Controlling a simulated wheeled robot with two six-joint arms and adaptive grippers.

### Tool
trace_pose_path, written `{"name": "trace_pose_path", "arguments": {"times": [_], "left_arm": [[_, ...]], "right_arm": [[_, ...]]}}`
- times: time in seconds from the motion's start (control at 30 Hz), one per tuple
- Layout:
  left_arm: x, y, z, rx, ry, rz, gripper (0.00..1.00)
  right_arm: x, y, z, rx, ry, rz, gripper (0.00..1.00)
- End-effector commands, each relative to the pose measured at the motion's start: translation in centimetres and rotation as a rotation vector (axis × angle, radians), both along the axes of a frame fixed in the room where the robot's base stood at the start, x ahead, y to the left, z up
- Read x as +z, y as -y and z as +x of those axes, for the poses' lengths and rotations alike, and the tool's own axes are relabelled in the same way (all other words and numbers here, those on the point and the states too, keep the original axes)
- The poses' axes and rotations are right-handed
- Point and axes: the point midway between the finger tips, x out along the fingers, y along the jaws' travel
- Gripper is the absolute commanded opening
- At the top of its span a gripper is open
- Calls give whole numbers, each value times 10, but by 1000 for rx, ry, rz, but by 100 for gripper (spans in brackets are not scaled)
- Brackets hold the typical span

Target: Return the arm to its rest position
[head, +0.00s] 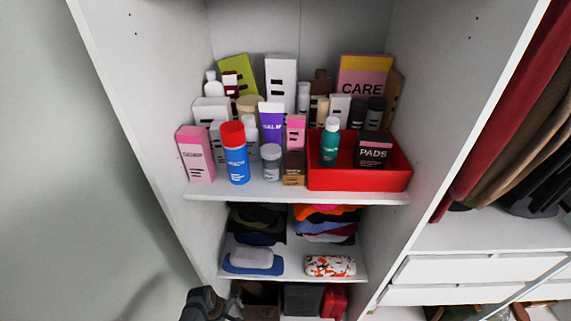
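A dark grey part of one of my arms (208,306) pokes up at the bottom edge, left of the lower shelves and in front of the wardrobe. It looks like my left arm. Its fingers cannot be made out, so I cannot tell whether it is open or shut. It appears apart from the shelf items. No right gripper can be made out.
The upper shelf (240,190) is crowded with bottles, boxes and a red tray (354,180). Folded clothes (325,222), a patterned case (330,266) and a blue item (253,268) lie below. Drawers (470,268) and hanging clothes (510,110) are at right.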

Motion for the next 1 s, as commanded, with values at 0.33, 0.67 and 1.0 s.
{"name": "trace_pose_path", "arguments": {"times": [0.33, 0.67, 1.0], "left_arm": [[-187, -69, -174, -685, 105, 247, 98], [-235, -94, -279, -1171, 162, 334, 98], [-234, -94, -279, -1177, 164, 335, 98]], "right_arm": [[-72, 1, -15, -1, -22, -1, 47], [-95, 1, -7, 0, -9, 0, 47], [-93, 0, -7, 0, -9, 0, 47]]}}
